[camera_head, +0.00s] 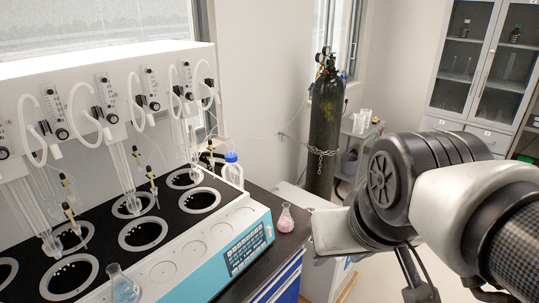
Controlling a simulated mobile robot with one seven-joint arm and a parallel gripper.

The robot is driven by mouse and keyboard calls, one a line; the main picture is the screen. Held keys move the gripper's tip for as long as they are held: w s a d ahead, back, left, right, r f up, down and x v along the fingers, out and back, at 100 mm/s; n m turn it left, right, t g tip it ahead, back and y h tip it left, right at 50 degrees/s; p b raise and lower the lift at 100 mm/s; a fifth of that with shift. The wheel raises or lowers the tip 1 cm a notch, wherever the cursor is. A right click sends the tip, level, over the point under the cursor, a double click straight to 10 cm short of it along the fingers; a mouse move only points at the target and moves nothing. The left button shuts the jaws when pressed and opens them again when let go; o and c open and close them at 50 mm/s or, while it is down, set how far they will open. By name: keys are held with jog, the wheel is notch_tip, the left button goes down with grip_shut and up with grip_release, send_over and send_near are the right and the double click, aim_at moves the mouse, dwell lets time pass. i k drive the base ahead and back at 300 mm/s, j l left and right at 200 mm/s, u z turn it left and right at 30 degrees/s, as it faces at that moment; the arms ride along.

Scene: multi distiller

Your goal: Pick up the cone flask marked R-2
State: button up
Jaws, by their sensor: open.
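A small cone flask with pink liquid (286,219) stands upright on the dark bench top, just right of the distiller's control panel. A second cone flask with blue liquid (124,288) stands at the distiller's front edge, near the bottom of the picture. I cannot read a mark on either flask, so I cannot tell which is R-2. My arm fills the right side, and its black joint is well to the right of the pink flask. My gripper's fingertips do not show; dark parts below the joint are cut off by the lower edge. Neither flask is visibly held.
The distiller (205,238) fills the left, with ringed wells, glass tubes and hoses. A blue-capped bottle (232,172) stands behind it. A chained black gas cylinder (325,130) stands behind the bench's end. A small shelf (357,142) and a glass-door cabinet (470,65) are farther back.

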aim_at(285, 224)
jog(key=i+l, duration=0.2)
jog(key=l, duration=0.15)
jog(key=i+l+u, duration=0.1)
jog(key=i+l, duration=0.25)
jog(key=l, duration=0.3)
jog(key=i+l+u, duration=0.1)
jog(key=l, duration=0.25)
jog(key=i+l+u, duration=0.1)
jog(key=u, duration=1.65)
